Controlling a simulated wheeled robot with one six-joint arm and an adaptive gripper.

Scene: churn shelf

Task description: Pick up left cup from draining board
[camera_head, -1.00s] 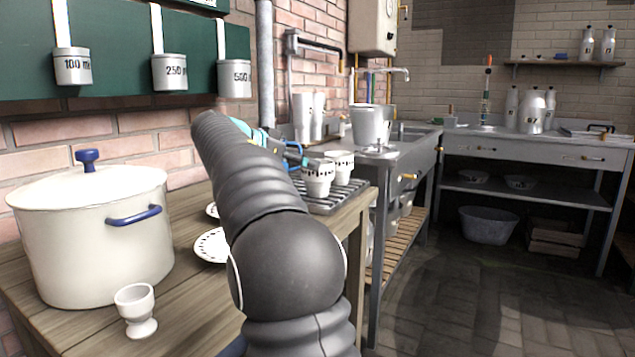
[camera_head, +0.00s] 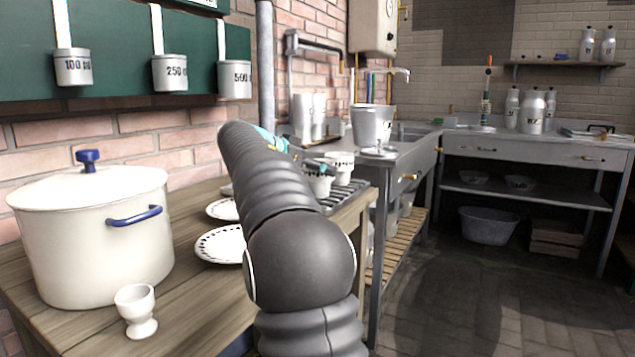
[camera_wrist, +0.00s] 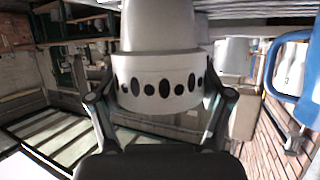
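The left cup (camera_head: 319,184) is white with a band of dark marks and stands on the draining board (camera_head: 343,196). In the wrist view the cup (camera_wrist: 160,82) fills the space between the fingers of my gripper (camera_wrist: 160,88), with its dotted band facing me. One finger stands on each side of it, spread wide. I cannot tell whether the pads touch it. In the head view my arm hides most of the gripper and part of the cup. A second, similar cup (camera_head: 342,165) stands close to the right of the left cup.
A large white pot (camera_head: 92,235) and an egg cup (camera_head: 136,310) stand on the wooden table at the left. Plates (camera_head: 220,245) lie beside my arm. A metal bucket (camera_head: 372,126) stands beyond the board. A blue loop (camera_wrist: 290,68) shows at the right of the wrist view.

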